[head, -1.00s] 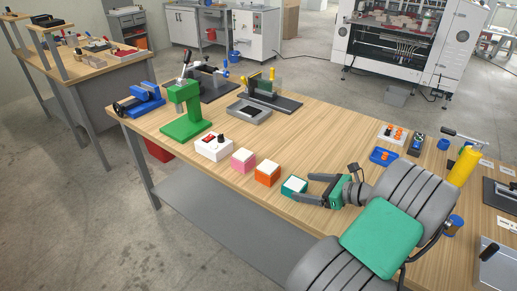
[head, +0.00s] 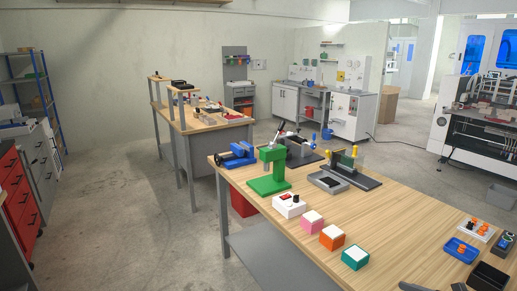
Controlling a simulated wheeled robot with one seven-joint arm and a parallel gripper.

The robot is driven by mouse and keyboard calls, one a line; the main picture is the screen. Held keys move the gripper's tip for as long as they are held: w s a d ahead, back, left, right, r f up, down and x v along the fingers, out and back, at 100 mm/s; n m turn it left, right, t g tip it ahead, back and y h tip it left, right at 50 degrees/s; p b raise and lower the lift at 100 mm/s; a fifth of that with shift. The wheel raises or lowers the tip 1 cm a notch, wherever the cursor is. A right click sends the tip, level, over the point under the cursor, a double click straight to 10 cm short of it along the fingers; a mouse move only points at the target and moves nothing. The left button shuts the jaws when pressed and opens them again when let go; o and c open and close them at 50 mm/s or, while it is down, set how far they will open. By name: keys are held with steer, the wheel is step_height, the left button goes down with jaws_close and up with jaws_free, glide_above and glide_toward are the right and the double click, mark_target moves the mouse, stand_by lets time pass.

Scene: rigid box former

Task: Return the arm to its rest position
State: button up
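Only a dark grey piece that looks like a finger of my gripper (head: 416,287) shows at the bottom edge of the head view. The rest of my gripper and most of my arm are out of frame, so its opening is hidden. The piece lies right of and below the teal box with a white top (head: 355,257) and is apart from it. The teal box sits on the wooden table (head: 400,210). A small dark piece at the bottom edge farther right is too cut off to identify.
An orange box (head: 332,237), a pink box (head: 312,222) and a white control box (head: 289,205) stand in a row left of the teal box. A green press (head: 268,175) stands behind them. A blue tray (head: 460,250) and a black tray (head: 487,277) lie right. The table's middle is clear.

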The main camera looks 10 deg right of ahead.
steer(key=w+a+n, duration=0.1)
steer(key=w+a+n+g, duration=0.1)
steer(key=w, duration=0.1)
steer(key=shift+a, duration=0.25)
steer(key=w+a+r+n+g, duration=0.1)
steer(key=w+a+n+g, duration=0.15)
steer(key=a+n, duration=0.55)
steer(key=w+a+r+n+g, duration=0.15)
steer(key=a+n+g, duration=0.35)
steer(key=a, duration=0.5)
steer(key=s+a+r+n+h, duration=0.2)
steer(key=s+a+n+h, duration=0.2)
steer(key=s+a+n, duration=0.6)
steer(key=a+n+g, duration=0.1)
steer(key=a+n, duration=0.2)
steer(key=n, duration=0.4)
steer(key=shift+s+r+h, duration=0.3)
steer(key=shift+r, duration=0.05)
